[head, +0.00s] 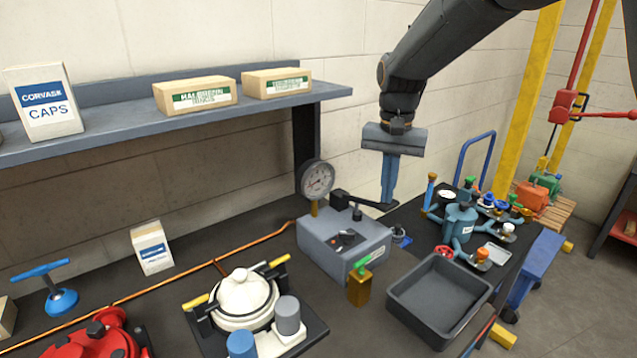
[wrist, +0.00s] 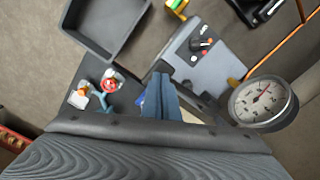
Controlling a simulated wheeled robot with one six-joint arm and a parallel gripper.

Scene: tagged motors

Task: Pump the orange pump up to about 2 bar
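A grey box-shaped unit (head: 343,243) stands on the dark bench with a round white-faced gauge (head: 317,179) on a brass stem. A black lever (head: 362,200) reaches right from its top. In the wrist view the gauge (wrist: 262,102) shows a reddish needle, but its numbers are too small to read. My gripper (head: 388,200) points down with its blue fingers together, the tips beside the lever's far end; I cannot tell whether they touch it. The fingers also show in the wrist view (wrist: 160,78). An orange machine (head: 532,196) sits on a pallet at the right.
A dark grey tray (head: 440,297) and a brass block with a green handle (head: 360,285) stand in front of the unit. A teal valve assembly (head: 461,222) is right of my gripper. A shelf (head: 180,118) with boxes overhangs the left. A copper pipe (head: 160,287) crosses the bench.

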